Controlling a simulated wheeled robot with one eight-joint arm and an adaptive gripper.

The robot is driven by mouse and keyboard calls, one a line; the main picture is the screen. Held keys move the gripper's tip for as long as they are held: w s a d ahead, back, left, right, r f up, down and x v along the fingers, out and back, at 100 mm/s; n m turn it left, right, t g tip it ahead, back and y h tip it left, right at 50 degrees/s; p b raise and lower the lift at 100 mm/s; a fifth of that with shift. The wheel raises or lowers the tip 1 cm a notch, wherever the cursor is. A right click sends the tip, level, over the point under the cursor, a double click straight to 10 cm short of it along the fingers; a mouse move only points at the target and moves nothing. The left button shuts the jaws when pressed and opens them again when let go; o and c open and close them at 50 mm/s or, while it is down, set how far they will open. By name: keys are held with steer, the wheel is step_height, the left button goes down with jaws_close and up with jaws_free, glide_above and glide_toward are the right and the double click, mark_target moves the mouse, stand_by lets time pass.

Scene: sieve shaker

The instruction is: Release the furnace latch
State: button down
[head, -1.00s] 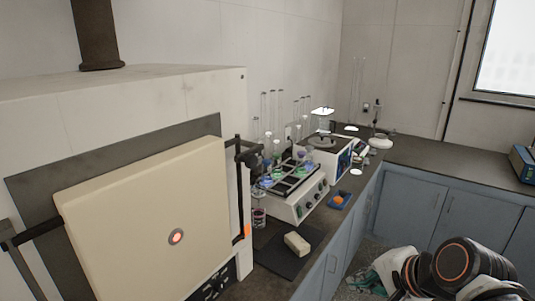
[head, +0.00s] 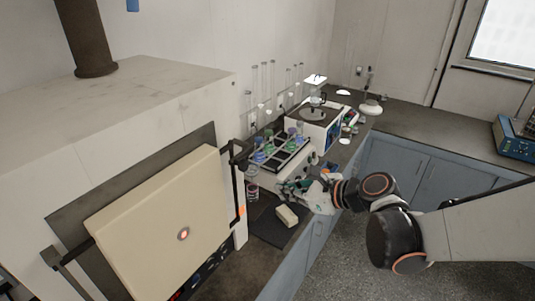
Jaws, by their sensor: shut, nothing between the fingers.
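The furnace (head: 140,110) is a large white box at the left, with a cream door (head: 160,225) that looks closed and has a glowing round peephole. The latch (head: 237,185) is a black bar along the door's right edge, with an orange part low on it. My gripper (head: 284,187) reaches in from the right above the bench, to the right of the latch and apart from it in the picture. It is shut and empty, small in view, its fingertips pointing left toward the furnace side.
A shaker with several flasks (head: 283,150) stands right behind my gripper. A pale block (head: 287,216) lies on a dark mat (head: 268,228) below it. A white device (head: 318,125) stands farther back. Blue cabinets (head: 400,165) line the right, with open floor (head: 335,270) before them.

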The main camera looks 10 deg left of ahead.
steer(key=shift+a+r, duration=0.1)
steer(key=shift+a, duration=0.1)
stand_by(0.3)
steer(key=w+a+p, duration=0.1)
steer(key=w+a, duration=0.2)
steer(key=a, duration=0.5)
steer(key=shift+w+a+f+p, duration=0.25)
steer(key=shift+w+a+p, duration=0.05)
steer(key=shift+w+a, duration=0.1)
steer(key=shift+d, duration=0.1)
steer(key=shift+r, duration=0.1)
steer(key=shift+s+r+m, duration=0.1)
steer(key=shift+r+m, duration=0.05)
steer(key=shift+m, duration=0.15)
